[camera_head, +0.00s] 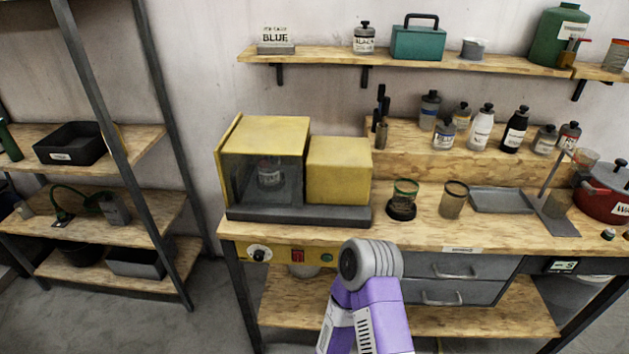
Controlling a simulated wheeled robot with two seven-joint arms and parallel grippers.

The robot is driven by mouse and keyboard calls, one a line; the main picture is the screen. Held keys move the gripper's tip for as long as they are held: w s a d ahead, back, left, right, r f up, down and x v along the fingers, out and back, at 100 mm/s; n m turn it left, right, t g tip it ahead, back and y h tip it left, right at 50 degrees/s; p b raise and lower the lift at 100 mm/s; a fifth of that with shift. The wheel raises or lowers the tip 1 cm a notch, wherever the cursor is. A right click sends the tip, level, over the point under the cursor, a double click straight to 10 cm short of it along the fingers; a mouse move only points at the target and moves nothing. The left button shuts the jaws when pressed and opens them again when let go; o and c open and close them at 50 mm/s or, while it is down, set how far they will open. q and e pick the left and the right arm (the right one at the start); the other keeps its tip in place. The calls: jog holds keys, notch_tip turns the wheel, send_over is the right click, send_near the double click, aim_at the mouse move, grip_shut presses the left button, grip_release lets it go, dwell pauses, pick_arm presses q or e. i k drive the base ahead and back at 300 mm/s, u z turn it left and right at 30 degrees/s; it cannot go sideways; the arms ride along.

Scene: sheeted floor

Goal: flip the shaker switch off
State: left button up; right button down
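The shaker (265,165) is a yellow box with a dark see-through front, on a dark base at the left of the workbench. A small labelled can (269,172) stands inside it. A yellow control panel (278,257) is on the bench's front edge below the shaker. It carries a round dial (259,254), a red switch (298,256) and a green button (327,258). The switch's position is too small to tell. One of my arms, purple and grey, rises from the bottom centre, just right of the panel. No gripper fingers show.
The wooden workbench (420,232) holds two cups, a grey tray (500,200) and a red pot (603,192). Grey drawers (455,267) sit under its top. Several bottles stand behind. A shelving rack (95,205) stands at left, with clear floor between it and the bench.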

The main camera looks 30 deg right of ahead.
aim_at(297, 256)
jog(key=z, duration=0.85)
